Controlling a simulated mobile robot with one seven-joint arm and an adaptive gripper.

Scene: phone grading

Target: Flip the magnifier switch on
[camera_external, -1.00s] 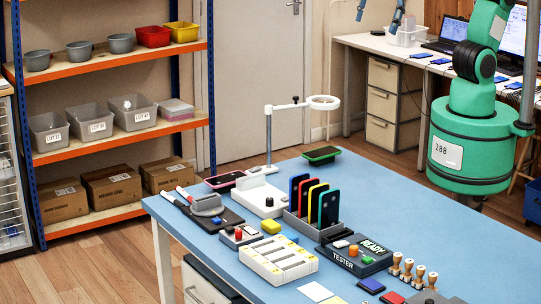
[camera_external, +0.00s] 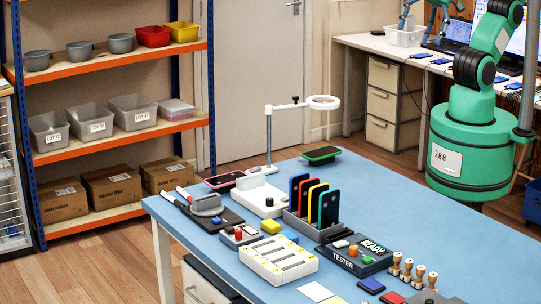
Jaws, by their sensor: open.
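The magnifier is a white ring lens (camera_external: 323,103) on a short arm atop a thin grey post (camera_external: 269,140). It stands at the back of the blue table, on a small white base (camera_external: 263,170). Its switch is too small to make out. My gripper (camera_external: 420,27) is at the top edge of the view, fingers apart and pointing down. It is open and empty, up and to the right of the lens and well apart from it in the picture.
A white device with a black knob (camera_external: 268,201) stands in front of the post. Colored phones in a rack (camera_external: 306,226), a phone (camera_external: 222,181) and a green-edged phone (camera_external: 321,154) are nearby. The tester box (camera_external: 357,255) is in front.

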